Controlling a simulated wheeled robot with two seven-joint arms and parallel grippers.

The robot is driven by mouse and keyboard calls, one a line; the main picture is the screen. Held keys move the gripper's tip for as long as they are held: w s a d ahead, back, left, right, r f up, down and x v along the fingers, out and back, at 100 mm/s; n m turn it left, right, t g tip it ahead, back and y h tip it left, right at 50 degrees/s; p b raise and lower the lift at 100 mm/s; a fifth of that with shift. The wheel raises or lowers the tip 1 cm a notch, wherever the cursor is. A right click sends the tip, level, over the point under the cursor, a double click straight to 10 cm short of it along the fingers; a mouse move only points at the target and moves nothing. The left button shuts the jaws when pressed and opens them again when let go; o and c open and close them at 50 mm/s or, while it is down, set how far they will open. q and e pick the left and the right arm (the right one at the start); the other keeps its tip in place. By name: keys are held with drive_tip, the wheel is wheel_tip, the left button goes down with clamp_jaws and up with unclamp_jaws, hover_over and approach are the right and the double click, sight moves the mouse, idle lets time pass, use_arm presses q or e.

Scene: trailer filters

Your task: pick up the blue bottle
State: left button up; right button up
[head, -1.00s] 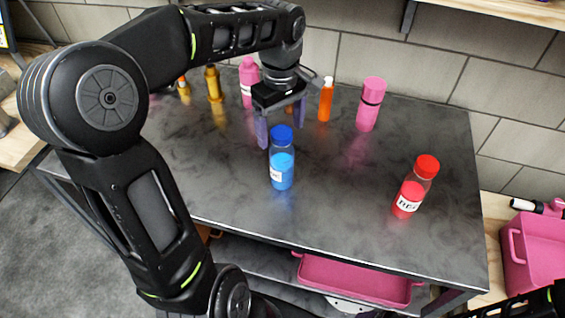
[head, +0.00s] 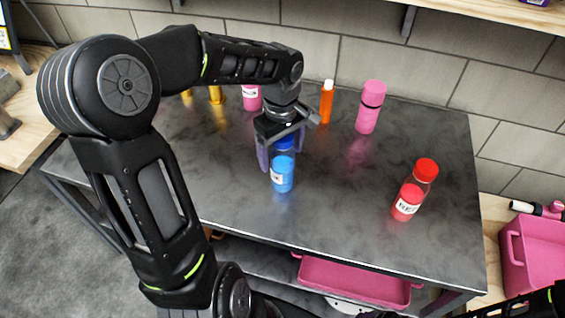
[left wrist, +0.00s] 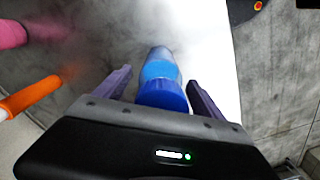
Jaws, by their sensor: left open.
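The blue bottle (head: 282,174) stands upright on the dark table, with a blue cap and a white label. It also shows in the left wrist view (left wrist: 161,82), with its cap between the fingers. My left gripper (head: 281,158) is open over the bottle, with one purple finger on each side of its upper part. In the left wrist view the left gripper (left wrist: 157,95) shows gaps between the fingers and the cap. My right gripper is not in view; only a bit of my right arm shows at the lower right corner.
A red bottle (head: 415,190) stands at the right of the table (head: 335,215). Behind are an orange bottle (head: 327,102), a pink bottle (head: 370,107) and, partly hidden by my arm, another pink one (head: 251,98). Pink bins (head: 355,282) lie below and at right (head: 540,262).

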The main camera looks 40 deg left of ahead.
use_arm(q)
drive_tip(key=shift+f, duration=0.6)
drive_tip(key=shift+c, duration=0.5)
clamp_jaws()
idle(0.3)
